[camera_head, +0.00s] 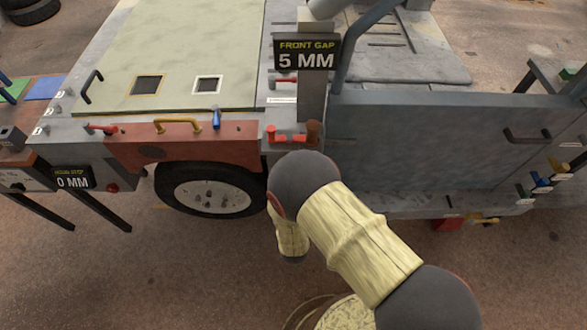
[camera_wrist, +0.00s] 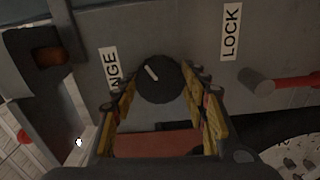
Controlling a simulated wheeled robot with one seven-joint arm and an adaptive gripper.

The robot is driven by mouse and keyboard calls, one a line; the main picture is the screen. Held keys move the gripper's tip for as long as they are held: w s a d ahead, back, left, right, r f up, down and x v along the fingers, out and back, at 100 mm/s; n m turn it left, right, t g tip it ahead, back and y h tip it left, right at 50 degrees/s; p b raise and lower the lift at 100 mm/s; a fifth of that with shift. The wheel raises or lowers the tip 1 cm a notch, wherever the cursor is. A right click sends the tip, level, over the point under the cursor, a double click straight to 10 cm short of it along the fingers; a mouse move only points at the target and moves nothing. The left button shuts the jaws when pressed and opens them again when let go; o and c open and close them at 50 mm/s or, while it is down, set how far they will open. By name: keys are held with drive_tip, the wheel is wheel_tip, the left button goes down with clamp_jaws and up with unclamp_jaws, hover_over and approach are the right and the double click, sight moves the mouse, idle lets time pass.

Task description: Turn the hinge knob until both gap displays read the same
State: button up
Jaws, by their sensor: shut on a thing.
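The hinge knob (camera_wrist: 160,78) is a dark round knob with a white pointer line, in the middle of the wrist view. The pointer tilts toward the upper left. My gripper (camera_wrist: 163,88) is shut on the knob, a yellow-padded finger on each side. A partly hidden label ending in "NGE" (camera_wrist: 112,68) is beside the left finger. In the head view the front gap display (camera_head: 306,54) reads 5 MM. The other gap display (camera_head: 72,178), at the left, reads 0 MM; its top line is blurred. My arm hides the knob and gripper there.
A LOCK label (camera_wrist: 231,32) and a red-handled lever (camera_wrist: 290,82) are right of the knob. A red panel (camera_head: 190,146) with a yellow handle (camera_head: 177,125) spans above a wheel (camera_head: 210,190). A grey post (camera_head: 312,95) carries the front display.

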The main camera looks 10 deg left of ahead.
drive_tip(key=o, duration=1.2)
drive_tip(key=shift+c, duration=0.2)
drive_tip(key=v, duration=1.2)
